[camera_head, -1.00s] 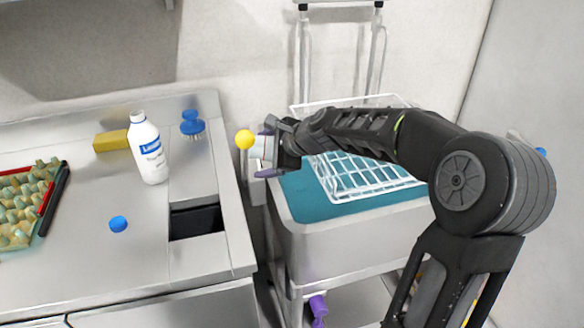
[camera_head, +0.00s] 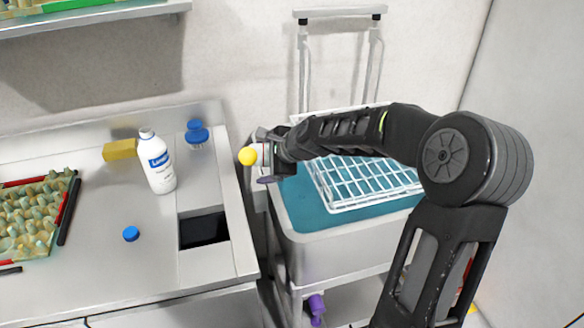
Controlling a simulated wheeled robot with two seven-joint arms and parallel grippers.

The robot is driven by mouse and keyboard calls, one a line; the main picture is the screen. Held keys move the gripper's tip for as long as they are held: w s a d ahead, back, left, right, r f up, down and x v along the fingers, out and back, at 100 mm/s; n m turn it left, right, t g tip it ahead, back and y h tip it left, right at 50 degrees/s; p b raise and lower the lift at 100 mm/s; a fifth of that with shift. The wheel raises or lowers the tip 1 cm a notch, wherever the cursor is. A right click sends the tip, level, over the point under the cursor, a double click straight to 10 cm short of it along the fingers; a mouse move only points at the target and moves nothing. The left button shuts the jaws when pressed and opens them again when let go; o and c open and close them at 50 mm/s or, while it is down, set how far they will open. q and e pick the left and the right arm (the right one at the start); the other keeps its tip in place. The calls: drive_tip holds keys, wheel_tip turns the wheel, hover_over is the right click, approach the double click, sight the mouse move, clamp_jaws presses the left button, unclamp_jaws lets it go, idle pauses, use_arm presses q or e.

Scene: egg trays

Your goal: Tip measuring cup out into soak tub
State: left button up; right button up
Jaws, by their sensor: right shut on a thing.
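The soak tub (camera_head: 335,262) is a grey tub on a cart at the middle right, holding teal liquid (camera_head: 303,204). My right arm reaches in from the right across the tub. My right gripper (camera_head: 266,161) is at the tub's back left edge, shut on what seems to be the measuring cup. A yellow ball (camera_head: 247,155) shows at the gripper's left. Most of the cup is hidden by the gripper, so I cannot tell its tilt or contents. My left gripper is out of view.
A white wire rack (camera_head: 345,205) sits in the tub, partly behind my arm. On the steel counter left are a white bottle (camera_head: 158,165), blue cap (camera_head: 131,234), yellow sponge (camera_head: 119,150), blue brush (camera_head: 197,132) and egg tray (camera_head: 66,196). A dark opening (camera_head: 204,230) is near the counter's right edge.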

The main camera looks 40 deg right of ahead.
drive_tip(key=shift+a+r+n+g+h+p, duration=0.2)
drive_tip(key=shift+r+p, duration=0.25)
drive_tip(key=shift+p, duration=0.9)
drive_tip(key=shift+a+r+n+g+h+p, duration=0.15)
drive_tip(key=shift+r+p, duration=0.3)
drive_tip(key=shift+p, duration=0.85)
drive_tip(key=shift+w+f, duration=0.1)
drive_tip(key=shift+f, duration=0.2)
drive_tip(key=shift+a+r+g+h, duration=0.1)
drive_tip(key=shift+g+h, duration=0.15)
